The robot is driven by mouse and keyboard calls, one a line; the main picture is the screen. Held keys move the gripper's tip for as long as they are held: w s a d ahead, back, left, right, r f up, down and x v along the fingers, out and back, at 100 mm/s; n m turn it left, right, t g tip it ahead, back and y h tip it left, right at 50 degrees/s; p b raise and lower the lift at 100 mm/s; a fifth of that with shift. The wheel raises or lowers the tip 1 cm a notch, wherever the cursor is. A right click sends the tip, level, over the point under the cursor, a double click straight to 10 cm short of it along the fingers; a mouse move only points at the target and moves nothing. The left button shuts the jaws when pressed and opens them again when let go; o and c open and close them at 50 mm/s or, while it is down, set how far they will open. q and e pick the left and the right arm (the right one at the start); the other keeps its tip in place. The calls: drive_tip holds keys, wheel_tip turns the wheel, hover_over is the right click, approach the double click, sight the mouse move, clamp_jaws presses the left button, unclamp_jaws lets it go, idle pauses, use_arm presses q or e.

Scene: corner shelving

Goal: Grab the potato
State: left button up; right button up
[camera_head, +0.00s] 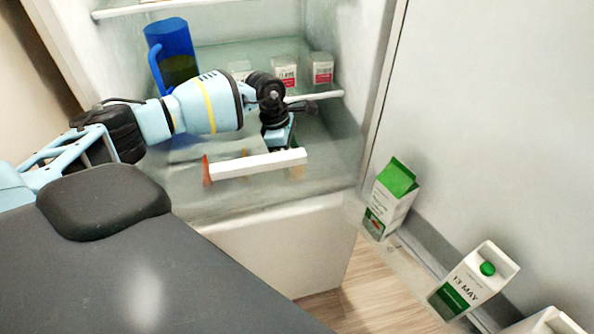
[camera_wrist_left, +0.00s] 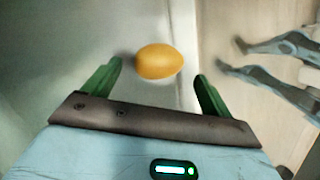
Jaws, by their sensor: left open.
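A yellow-orange, rounded potato (camera_wrist_left: 160,62) lies on a pale surface in the left wrist view. It is ahead of my left gripper (camera_wrist_left: 158,75), between the lines of its two green fingers, which stand apart with nothing gripped. Whether the fingertips are level with the potato is hard to tell. In the head view my left gripper (camera_head: 284,146) points down inside the fridge, behind a white front bar. The potato cannot be clearly made out there; the gripper and bar cover that part. My right gripper is not in view.
The white bar (camera_head: 257,163) runs along the front of the lower compartment. A blue pitcher (camera_head: 172,48) and small white containers (camera_head: 284,72) stand on the shelf behind my arm. Cartons (camera_head: 391,197) stand in the open door at right.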

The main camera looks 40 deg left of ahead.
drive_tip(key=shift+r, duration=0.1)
use_arm(q)
drive_tip(key=shift+f, duration=0.15)
drive_tip(key=b+x, duration=0.2)
drive_tip(key=x, duration=0.3)
drive_tip(key=shift+r, duration=0.2)
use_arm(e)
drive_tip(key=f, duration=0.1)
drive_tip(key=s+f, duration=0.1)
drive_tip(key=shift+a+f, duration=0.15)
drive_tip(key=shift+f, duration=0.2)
use_arm(q)
drive_tip(key=shift+c, duration=0.7)
drive_tip(key=c, duration=0.9)
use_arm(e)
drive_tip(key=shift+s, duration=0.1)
